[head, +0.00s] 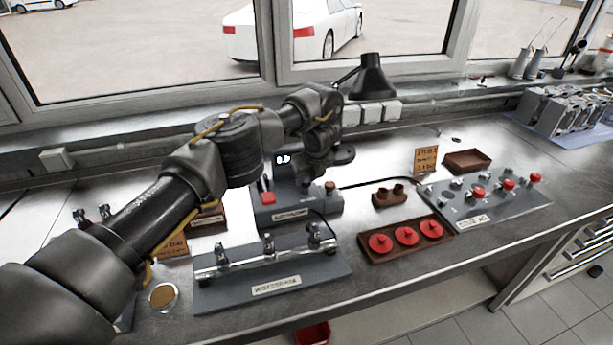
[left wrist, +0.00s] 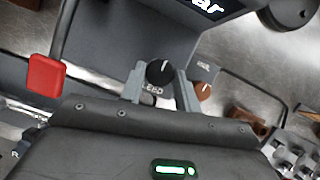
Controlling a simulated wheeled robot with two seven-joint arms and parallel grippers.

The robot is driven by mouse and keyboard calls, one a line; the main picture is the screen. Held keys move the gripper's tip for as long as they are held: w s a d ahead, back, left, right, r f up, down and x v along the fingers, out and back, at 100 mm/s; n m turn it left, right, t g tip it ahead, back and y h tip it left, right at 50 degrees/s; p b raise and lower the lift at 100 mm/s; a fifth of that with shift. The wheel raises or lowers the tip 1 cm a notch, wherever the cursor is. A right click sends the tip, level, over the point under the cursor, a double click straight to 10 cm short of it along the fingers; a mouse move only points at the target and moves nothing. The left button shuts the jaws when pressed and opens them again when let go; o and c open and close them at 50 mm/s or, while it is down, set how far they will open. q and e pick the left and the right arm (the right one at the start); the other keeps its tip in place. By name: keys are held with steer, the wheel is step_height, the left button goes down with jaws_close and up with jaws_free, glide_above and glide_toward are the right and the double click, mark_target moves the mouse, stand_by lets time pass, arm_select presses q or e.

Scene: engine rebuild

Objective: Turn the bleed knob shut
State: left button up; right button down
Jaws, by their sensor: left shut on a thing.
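The bleed knob (left wrist: 160,73) is black and round with a white pointer line, and the word ending in "LEED" shows beside it. It sits between the two fingers of my left gripper (left wrist: 161,86), which is shut on it. In the head view my left gripper (head: 308,184) reaches down to the grey test unit (head: 275,216) at the middle of the bench. My own arm hides the knob there. My right gripper is in neither view.
A brown knob (left wrist: 204,91) stands just right of my fingers, and a red-gripped lever (left wrist: 45,76) to the left. A grey fixture with a metal rail (head: 273,287) lies in front. A brown tray (head: 375,255) of red discs and a grey board (head: 520,203) lie to the right.

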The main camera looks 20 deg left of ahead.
arm_select(q)
steer(key=shift+r, duration=0.1)
stand_by(0.3)
steer(key=o, duration=1)
steer(key=shift+p+v, duration=2.4)
steer(key=shift+v, duration=2.9)
steer(key=shift+d, duration=0.1)
steer(key=shift+s, duration=0.1)
